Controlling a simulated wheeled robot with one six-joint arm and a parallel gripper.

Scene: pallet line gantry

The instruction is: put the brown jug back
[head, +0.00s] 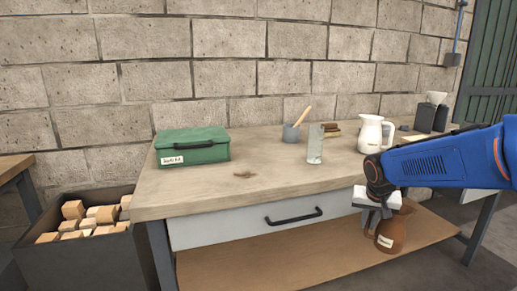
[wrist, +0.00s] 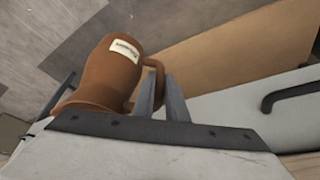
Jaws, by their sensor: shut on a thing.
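The brown jug (head: 394,230) hangs below my gripper at the right, in front of the table's drawer front and lower shelf in the head view. It is upright or nearly so, with a white label low on its side. My gripper (head: 371,222) is shut on the jug's handle. In the wrist view the jug (wrist: 105,75) shows large, and the fingers of my gripper (wrist: 165,100) are closed at its handle on the right. I cannot tell whether the jug touches the lower shelf.
The wooden table (head: 240,187) holds a green box (head: 192,148), a clear glass (head: 315,145), a grey mortar with pestle (head: 291,133) and a white jug (head: 371,134). A closed drawer (head: 235,230) has a black handle. A crate of wooden blocks (head: 75,258) stands at the left. The table's front middle is mostly clear.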

